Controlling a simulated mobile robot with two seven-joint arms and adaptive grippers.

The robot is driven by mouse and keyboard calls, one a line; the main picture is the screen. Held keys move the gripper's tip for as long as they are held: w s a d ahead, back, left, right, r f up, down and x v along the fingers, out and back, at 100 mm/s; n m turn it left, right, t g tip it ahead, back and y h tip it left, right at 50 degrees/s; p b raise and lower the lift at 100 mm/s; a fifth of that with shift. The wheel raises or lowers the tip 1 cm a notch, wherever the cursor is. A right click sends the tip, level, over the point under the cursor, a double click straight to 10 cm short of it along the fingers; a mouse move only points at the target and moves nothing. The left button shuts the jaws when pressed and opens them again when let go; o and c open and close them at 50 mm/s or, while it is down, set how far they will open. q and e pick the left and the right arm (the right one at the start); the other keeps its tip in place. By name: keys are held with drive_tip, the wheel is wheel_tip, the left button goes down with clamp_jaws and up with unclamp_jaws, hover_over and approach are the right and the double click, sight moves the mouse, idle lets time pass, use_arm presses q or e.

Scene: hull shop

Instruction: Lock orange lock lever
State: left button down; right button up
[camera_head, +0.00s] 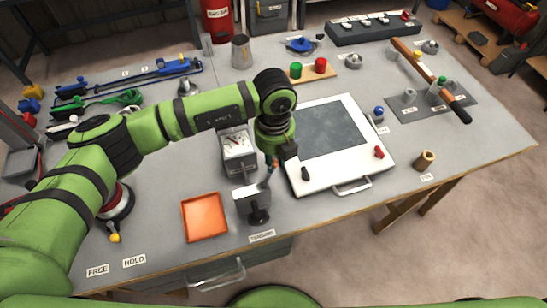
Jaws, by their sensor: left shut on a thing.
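My left gripper (268,180) reaches down from the green arm over the bench, between the gauge box and the white panel. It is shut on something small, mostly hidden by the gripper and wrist. A bit of orange, which looks like the orange lock lever (276,163), shows right at the fingers. Its angle cannot be made out. My right gripper is not in view.
A gauge box (238,150) stands left of the gripper, and a white panel with a handle (345,178) lies close on the right. An orange tray (204,217) is to the lower left. Bare bench shows left of the tray.

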use_arm(q)
drive_tip(key=shift+s+d+f+m+b, duration=0.1)
drive_tip(key=shift+s+d+m+b, duration=0.45)
drive_tip(key=shift+m+b, duration=1.55)
drive_tip(key=shift+s+d+r+m+b, duration=0.1)
drive_tip(key=shift+s+d+m+b, duration=0.45)
drive_tip(key=shift+m+b, duration=1.5)
drive_tip(key=shift+s+d+f+m+b, duration=0.2)
drive_tip(key=shift+s+m+b, duration=0.75)
drive_tip(key=shift+b, duration=2.05)
drive_tip(key=shift+w+r, duration=0.15)
drive_tip(key=shift+m, duration=0.3)
drive_tip(key=c, duration=1.1)
unclamp_jaws()
wheel_tip(320, 180, up, 12)
drive_tip(key=shift+r, duration=0.1)
